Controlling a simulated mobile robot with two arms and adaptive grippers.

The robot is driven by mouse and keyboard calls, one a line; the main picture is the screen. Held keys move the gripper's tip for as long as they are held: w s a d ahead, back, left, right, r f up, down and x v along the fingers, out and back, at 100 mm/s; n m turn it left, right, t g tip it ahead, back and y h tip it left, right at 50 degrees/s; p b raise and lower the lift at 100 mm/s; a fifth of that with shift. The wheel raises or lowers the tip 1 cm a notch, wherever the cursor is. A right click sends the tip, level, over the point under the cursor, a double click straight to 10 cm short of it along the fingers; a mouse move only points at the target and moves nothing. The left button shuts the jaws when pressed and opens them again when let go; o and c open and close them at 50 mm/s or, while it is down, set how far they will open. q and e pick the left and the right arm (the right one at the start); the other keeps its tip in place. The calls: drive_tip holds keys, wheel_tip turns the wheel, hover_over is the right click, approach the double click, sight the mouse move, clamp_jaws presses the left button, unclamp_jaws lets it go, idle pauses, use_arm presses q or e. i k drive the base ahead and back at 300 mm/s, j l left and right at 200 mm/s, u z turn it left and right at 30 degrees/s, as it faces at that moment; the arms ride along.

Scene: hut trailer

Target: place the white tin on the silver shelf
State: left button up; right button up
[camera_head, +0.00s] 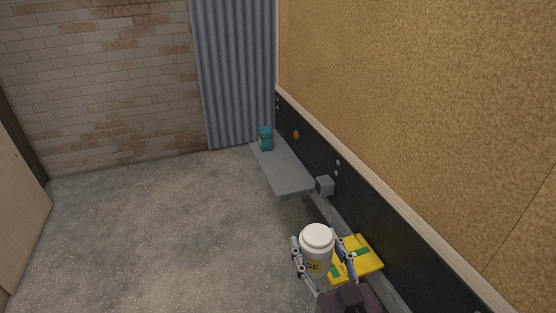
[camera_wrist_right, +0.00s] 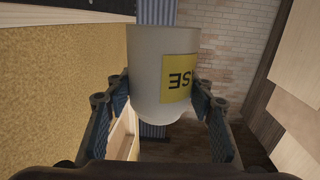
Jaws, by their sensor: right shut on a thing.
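The white tin (camera_head: 317,241) has a white lid and a yellow label with dark letters. My right gripper (camera_head: 323,262) is shut on it and holds it upright at the lower middle of the head view. In the wrist view the white tin (camera_wrist_right: 150,75) sits between the two finger pads of my right gripper (camera_wrist_right: 165,98). The silver shelf (camera_head: 283,170) is a grey slab along the dark wall panel, farther from me than the tin, which is apart from it. My left gripper is not in view.
A teal container (camera_head: 265,138) stands at the shelf's far end. A grey box (camera_head: 325,185) is beside its near end. A yellow box with green marks (camera_head: 358,257) lies behind the right gripper. The near part of the shelf is bare, and the floor on the left is open.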

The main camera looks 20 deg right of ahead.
sight(279, 173)
drive_tip(key=i+j+z, duration=0.3)
drive_tip(key=i+j, duration=0.25)
drive_tip(key=i+j+z, duration=0.2)
drive_tip(key=i+j, duration=0.15)
drive_tip(key=i+j+z, duration=0.3)
drive_tip(key=i+j, duration=0.15)
drive_tip(key=j, duration=0.3)
drive_tip(key=i+j+z, duration=0.15)
drive_tip(key=j, duration=0.25)
drive_tip(key=i+j+z, duration=0.15)
drive_tip(key=j, duration=0.3)
drive_tip(key=i, duration=0.1)
